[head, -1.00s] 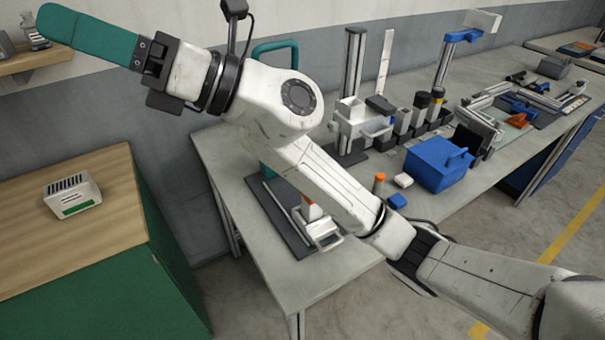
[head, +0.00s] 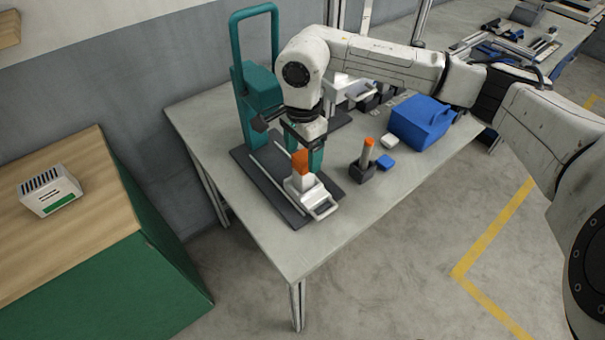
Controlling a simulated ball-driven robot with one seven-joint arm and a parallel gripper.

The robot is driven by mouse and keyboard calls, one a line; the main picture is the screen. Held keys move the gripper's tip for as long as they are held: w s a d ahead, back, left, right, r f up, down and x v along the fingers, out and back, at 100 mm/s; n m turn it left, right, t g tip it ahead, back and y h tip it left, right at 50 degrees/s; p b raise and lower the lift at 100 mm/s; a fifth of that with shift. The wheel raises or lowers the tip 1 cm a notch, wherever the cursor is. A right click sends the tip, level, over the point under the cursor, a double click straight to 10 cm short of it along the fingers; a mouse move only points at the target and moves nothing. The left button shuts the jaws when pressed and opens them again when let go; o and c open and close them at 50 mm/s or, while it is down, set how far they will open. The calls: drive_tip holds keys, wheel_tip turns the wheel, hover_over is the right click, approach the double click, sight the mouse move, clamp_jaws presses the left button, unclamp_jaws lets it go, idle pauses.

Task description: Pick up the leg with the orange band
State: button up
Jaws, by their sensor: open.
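A slim grey post with an orange top (head: 368,152) stands upright in a small dark block on the table; it looks like the leg with the orange band. My gripper (head: 316,158) hangs down to the left of it, over the teal-framed fixture, apart from the post. The gripper is open, with a teal finger pointing down; the other finger is not clearly seen. Another orange piece (head: 301,163) sits on a white handled clamp (head: 305,190), just below and left of the finger. Whether the finger touches that piece cannot be told.
The teal frame (head: 256,90) rises behind my gripper on a dark base plate. A blue bin (head: 422,122), a blue block (head: 386,162) and a white block (head: 390,142) lie right of the post.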

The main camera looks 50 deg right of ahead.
sight(304, 170)
drive_tip(key=shift+w+d+f+p, duration=0.15)
drive_tip(key=shift+f+p, duration=0.45)
drive_tip(key=shift+f, duration=1.25)
drive_tip(key=shift+s+d+f+p, duration=0.15)
drive_tip(key=shift+f+p, duration=0.4)
drive_tip(key=shift+f, duration=1.25)
drive_tip(key=shift+w, duration=0.1)
drive_tip(key=shift+c, duration=0.3)
drive_tip(key=c, duration=1.1)
drive_tip(key=shift+r, duration=0.1)
drive_tip(key=shift+c, duration=0.2)
